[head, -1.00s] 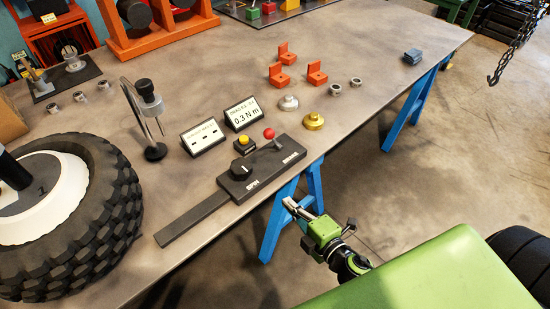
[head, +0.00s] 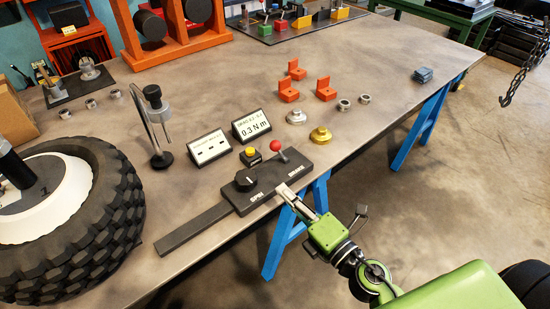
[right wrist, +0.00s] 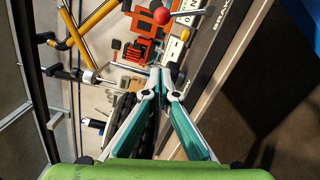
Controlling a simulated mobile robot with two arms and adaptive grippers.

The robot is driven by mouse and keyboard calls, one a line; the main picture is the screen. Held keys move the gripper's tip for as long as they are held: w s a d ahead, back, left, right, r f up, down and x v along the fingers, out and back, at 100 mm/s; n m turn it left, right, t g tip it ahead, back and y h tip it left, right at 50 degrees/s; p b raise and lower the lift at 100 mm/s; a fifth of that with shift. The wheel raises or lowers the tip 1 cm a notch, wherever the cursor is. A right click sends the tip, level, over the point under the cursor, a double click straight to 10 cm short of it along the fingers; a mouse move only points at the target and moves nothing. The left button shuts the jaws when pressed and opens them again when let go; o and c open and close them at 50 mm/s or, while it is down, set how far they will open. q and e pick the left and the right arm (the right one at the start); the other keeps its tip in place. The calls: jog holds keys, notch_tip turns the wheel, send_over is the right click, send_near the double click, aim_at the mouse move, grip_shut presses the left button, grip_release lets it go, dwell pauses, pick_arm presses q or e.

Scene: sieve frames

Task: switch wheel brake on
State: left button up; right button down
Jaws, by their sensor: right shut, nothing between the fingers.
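The dark control box (head: 268,186) lies at the table's front edge, with labels SPIN and BRAKE. Its brake lever, tipped by a red ball (head: 277,146), leans to the left above the BRAKE end. The ball also shows at the top of the right wrist view (right wrist: 161,17). A black knob (head: 246,181) sits at the SPIN end. My right gripper (head: 282,189) is shut and empty, its tips by the box's front edge near BRAKE, short of the lever; contact is unclear. The black-tyred wheel (head: 110,205) with a white hub is at left. My left gripper is not visible.
A yellow button (head: 250,154) sits behind the box, near two displays; one (head: 252,127) reads 0.3 N m. A gold weight (head: 320,135) and a silver one (head: 296,116) stand to the right. A curved metal stand (head: 157,125) is at left.

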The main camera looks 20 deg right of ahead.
aim_at(280, 152)
jog(key=p+x, duration=0.3)
jog(key=x, duration=0.5)
jog(key=shift+w+a+r, duration=0.1)
jog(key=shift+w+r, duration=0.05)
jog(key=shift+w, duration=0.25)
jog(key=shift+w+d+r, duration=0.15)
jog(key=shift+w+d, duration=0.35)
jog(key=shift+d, duration=0.35)
jog(key=shift+w+d+r, duration=0.15)
jog(key=shift+w+d, duration=0.35)
jog(key=shift+d, duration=0.35)
jog(key=shift+d+r+m+p, duration=0.2)
jog(key=shift+m+p, duration=0.1)
jog(key=shift+p, duration=0.15)
